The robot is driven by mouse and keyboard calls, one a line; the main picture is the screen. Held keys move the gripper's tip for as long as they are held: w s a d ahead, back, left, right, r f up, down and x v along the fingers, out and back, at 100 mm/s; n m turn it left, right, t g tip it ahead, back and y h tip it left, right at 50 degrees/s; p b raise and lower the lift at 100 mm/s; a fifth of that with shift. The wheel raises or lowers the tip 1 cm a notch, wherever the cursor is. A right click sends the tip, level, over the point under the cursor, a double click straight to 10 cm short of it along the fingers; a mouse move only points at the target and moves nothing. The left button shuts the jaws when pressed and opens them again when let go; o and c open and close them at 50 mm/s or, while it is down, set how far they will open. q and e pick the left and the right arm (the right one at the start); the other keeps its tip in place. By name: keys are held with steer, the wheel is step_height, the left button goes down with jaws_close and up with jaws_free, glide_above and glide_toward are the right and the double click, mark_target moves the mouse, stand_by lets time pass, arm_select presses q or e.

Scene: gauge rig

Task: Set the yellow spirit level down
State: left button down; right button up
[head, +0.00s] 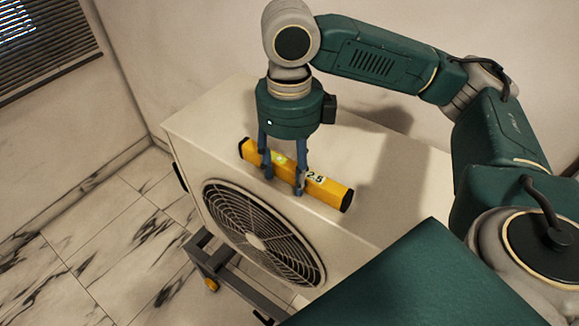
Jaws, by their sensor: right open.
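The yellow spirit level (325,188) with black end caps lies along the top of a white fan unit (200,131), near the edge above the fan grille. A greenish vial and a small label with dark figures show on it. My right gripper (284,184) points down at the level with its fingers open. The fingers stand apart along the level's length, over its middle, and partly cover it. I cannot tell whether a finger touches it. My left gripper is not in view.
The unit stands on a dark wheeled frame (222,268) on a marble-patterned tiled floor (100,250). A pale wall (400,30) rises close behind the unit. The unit's top is clear around the level. Window blinds (45,35) hang at the upper left.

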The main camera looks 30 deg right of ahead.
mark_target(289, 168)
steer(key=shift+r, duration=0.1)
steer(key=shift+r, duration=0.35)
step_height(289, 168, up, 11)
steer(key=p, duration=0.1)
steer(key=shift+r, duration=0.2)
